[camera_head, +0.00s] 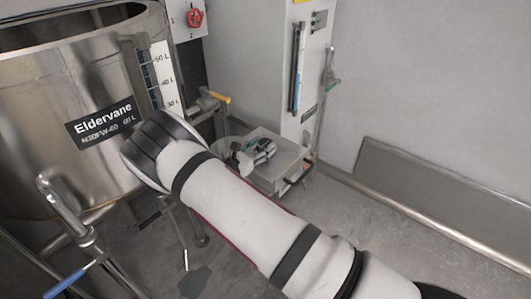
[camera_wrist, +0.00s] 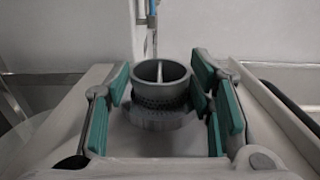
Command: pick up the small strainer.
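The small strainer (camera_wrist: 161,85) is a grey round cup with a perforated lower wall and a bar across its open top. In the wrist view it stands upright on a pale surface, in the middle between my fingers. My gripper (camera_wrist: 163,110) is open, with one teal-padded finger on each side of the strainer. The right finger looks close to the strainer's wall; I cannot tell whether it touches. In the head view my gripper (camera_head: 262,152) is over the tray at the machine's base, and the strainer is not clearly made out there.
A large steel tank (camera_head: 60,150) labelled Eldervane stands at the left, close to my arm. The pale tray (camera_head: 285,172) juts from a light grey column (camera_head: 300,80). A blue-handled pipe (camera_head: 66,284) is at lower left. Open floor (camera_head: 400,230) lies at the right.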

